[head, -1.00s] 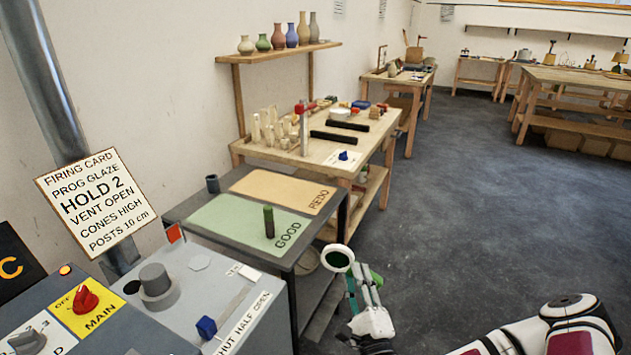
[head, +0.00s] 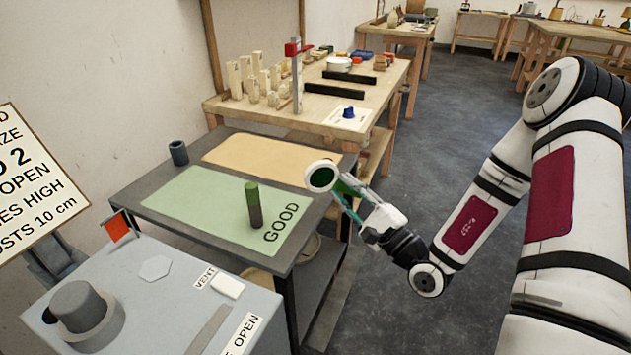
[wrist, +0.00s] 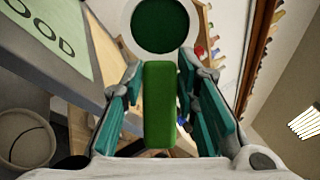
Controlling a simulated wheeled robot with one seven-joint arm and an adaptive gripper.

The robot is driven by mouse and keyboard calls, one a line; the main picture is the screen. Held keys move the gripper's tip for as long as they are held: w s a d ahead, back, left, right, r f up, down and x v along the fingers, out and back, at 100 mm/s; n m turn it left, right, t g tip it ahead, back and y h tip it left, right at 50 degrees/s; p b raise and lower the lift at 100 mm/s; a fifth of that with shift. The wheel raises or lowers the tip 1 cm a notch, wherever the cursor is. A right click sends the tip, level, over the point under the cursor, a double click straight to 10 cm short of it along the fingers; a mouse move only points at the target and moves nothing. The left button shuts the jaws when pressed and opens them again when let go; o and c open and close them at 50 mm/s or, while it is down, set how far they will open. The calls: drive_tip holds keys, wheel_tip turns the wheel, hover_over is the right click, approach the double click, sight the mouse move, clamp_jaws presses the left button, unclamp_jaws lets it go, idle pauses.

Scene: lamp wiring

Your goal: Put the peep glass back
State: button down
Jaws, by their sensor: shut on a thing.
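The peep glass (head: 321,177) is a dark green round lens in a white ring with a green handle. My gripper (head: 345,197) is shut on that handle and holds it in the air, at the right edge of the dark table near the GOOD mat. In the wrist view the green handle (wrist: 159,105) stands between the teal fingers, and the ringed lens (wrist: 160,24) is beyond the fingertips. I cannot tell which spot is the glass's own place.
A green and dark cylinder (head: 254,204) stands upright on the green GOOD mat (head: 190,200). A dark cup (head: 178,152) stands at the table's back left. The tan mat (head: 240,152) is bare. A grey kiln top (head: 160,300) with a red flag (head: 118,226) is in front.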

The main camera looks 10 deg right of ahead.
drive_tip(key=shift+w+a+r+n+g+y+b, duration=0.2)
drive_tip(key=shift+w+r+y+b, duration=0.15)
drive_tip(key=shift+w+r+b, duration=0.15)
drive_tip(key=shift+w+a+r+n+g+y+b, duration=0.1)
drive_tip(key=shift+w+r+n+y+b, duration=0.1)
drive_tip(key=shift+w+r+y+b, duration=0.25)
drive_tip(key=shift+w, duration=0.25)
drive_tip(key=w+b, duration=0.1)
drive_tip(key=w, duration=0.4)
drive_tip(key=w+f, duration=0.1)
drive_tip(key=w, duration=0.4)
drive_tip(key=w+b, duration=0.1)
drive_tip(key=w, duration=0.4)
drive_tip(key=shift+w+f+b, duration=0.15)
drive_tip(key=shift+f+b, duration=0.05)
drive_tip(key=shift+b, duration=0.1)
drive_tip(key=shift+f+b, duration=0.45)
drive_tip(key=shift+f, duration=1.25)
drive_tip(key=shift+f, duration=0.1)
drive_tip(key=c, duration=1.5)
unclamp_jaws()
drive_tip(key=shift+d+f, duration=0.1)
drive_tip(key=shift+c, duration=0.2)
